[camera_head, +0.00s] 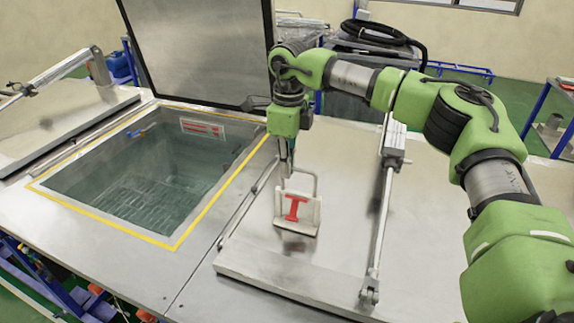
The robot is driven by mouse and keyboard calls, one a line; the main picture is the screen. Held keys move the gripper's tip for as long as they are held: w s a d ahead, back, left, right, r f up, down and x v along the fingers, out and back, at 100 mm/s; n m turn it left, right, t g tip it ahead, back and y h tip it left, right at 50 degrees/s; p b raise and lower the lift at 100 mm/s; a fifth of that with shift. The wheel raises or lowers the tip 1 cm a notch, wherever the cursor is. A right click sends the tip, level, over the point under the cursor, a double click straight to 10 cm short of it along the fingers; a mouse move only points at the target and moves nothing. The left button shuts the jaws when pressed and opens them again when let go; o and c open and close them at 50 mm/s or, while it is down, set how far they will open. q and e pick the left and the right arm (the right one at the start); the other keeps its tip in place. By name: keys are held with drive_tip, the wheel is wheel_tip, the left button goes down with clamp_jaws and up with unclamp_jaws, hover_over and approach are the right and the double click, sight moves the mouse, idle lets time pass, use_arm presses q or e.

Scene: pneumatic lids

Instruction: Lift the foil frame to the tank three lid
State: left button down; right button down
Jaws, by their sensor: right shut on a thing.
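The foil frame (312,215) is a small pale frame with a red I-shaped piece in it and a loop handle on top. My right gripper (287,177) is shut on the frame, near its handle, and points down. The frame hangs upright over a closed steel lid (345,155) right of the open tank, with a dark shadow below it. I cannot tell which tank number this lid has. My left gripper is not in view.
The open tank (215,210) holds greenish liquid and has a yellow border. Its raised lid (195,45) stands behind it. A pneumatic cylinder (380,225) runs along the closed lid, right of the frame. Another closed lid (45,125) lies at the far left.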

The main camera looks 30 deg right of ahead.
drive_tip(key=c, duration=2.1)
unclamp_jaws()
drive_tip(key=shift+c, duration=0.2)
drive_tip(key=shift+f, duration=0.1)
wheel_tip(320, 180, up, 24)
drive_tip(key=p, duration=0.9)
drive_tip(key=shift+s, duration=0.2)
